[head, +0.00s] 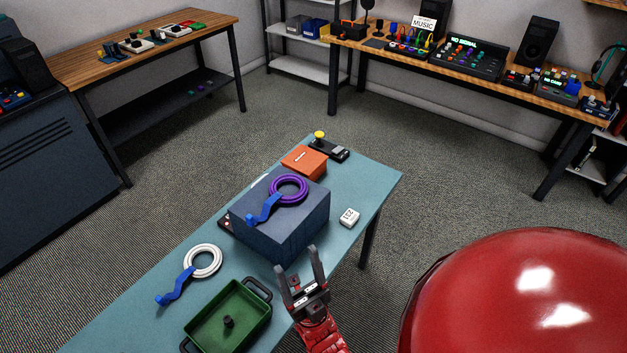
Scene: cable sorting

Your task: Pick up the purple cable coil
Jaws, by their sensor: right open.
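The purple cable coil (289,187) lies flat on top of a dark blue-grey box (292,235) on the teal table. A blue strap or tab (263,211) sticks out from the coil toward the front left, over the box's top. My right gripper (298,269) is open and empty, with its fingers pointing up in the picture. It is in front of the box, below the coil in the picture, and apart from the coil. Whether it touches the box cannot be told. My left gripper does not show.
A white coil (203,261) with a blue tab lies on the teal table (130,315), near a green tray (228,318). An orange box (304,161) and a black joystick device (329,149) stand behind the blue-grey box. A small white block (349,217) sits to its right.

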